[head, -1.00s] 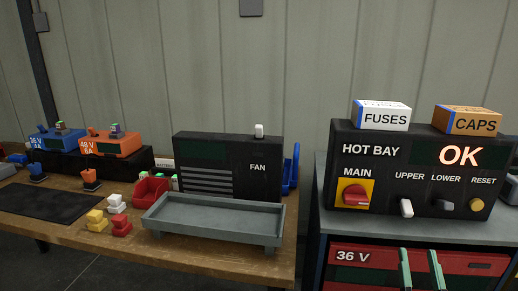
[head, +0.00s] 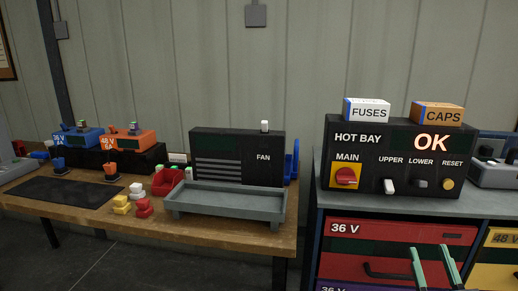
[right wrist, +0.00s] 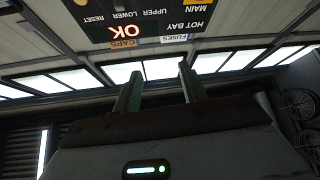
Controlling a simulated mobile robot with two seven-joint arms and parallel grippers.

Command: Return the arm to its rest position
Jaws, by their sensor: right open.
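My right gripper (head: 433,268) shows at the bottom right of the head view, in front of the red 36 V drawer (head: 385,238). Its two green fingers are apart with nothing between them. In the right wrist view the open fingers (right wrist: 157,88) point toward the upside-down Hot Bay panel (right wrist: 150,22). The panel (head: 392,157) also stands on the grey cabinet in the head view, apart from the gripper, with its display reading OK. My left gripper is not in view.
A wooden bench (head: 160,229) at left holds a grey tray (head: 225,203), a fan unit (head: 238,155), a dark mat (head: 60,191) and small coloured blocks. FUSES (head: 367,111) and CAPS (head: 437,113) boxes sit on the panel. Floor shows below the bench.

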